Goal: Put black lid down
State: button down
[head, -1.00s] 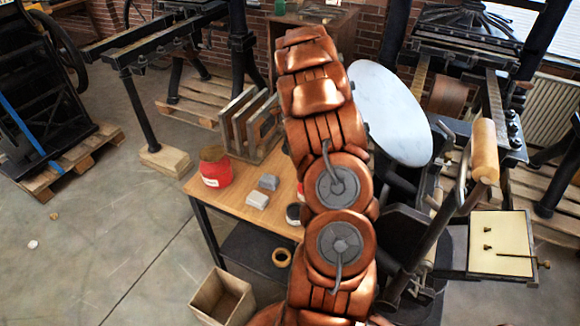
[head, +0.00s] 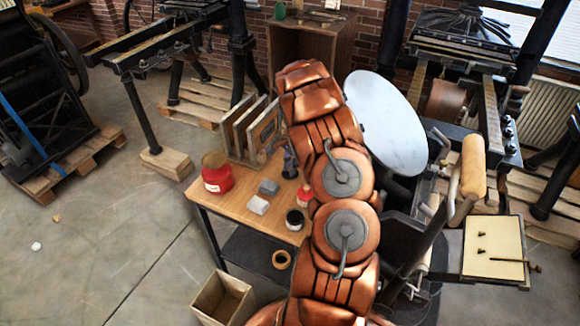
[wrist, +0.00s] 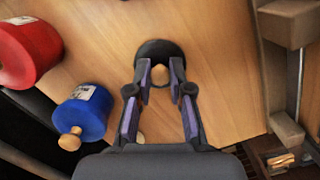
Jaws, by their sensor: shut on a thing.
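The black lid (wrist: 172,48) is a dark disc with a pale wooden knob (wrist: 160,75), seen in the wrist view. My gripper (wrist: 160,72) is shut on this knob, one finger on each side. The lid is over the wooden tabletop (wrist: 215,95); I cannot tell whether it touches the wood. In the head view my copper arm hides most of that area, and a small dark shape (head: 290,162) shows beside it, probably my gripper. A black pot (head: 295,220) stands near the table's front edge.
In the wrist view a red tin (wrist: 25,48) and a blue tin (wrist: 82,112) with a wooden knob are on the left. The head view shows a red jar (head: 216,174), grey blocks (head: 268,187) and a wooden rack (head: 248,133). Bare wood lies right of the lid.

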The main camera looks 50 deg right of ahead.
jog(key=shift+f, duration=0.1)
jog(key=shift+f, duration=0.1)
jog(key=c, duration=1.1)
grip_release()
jog(key=shift+o, duration=0.2)
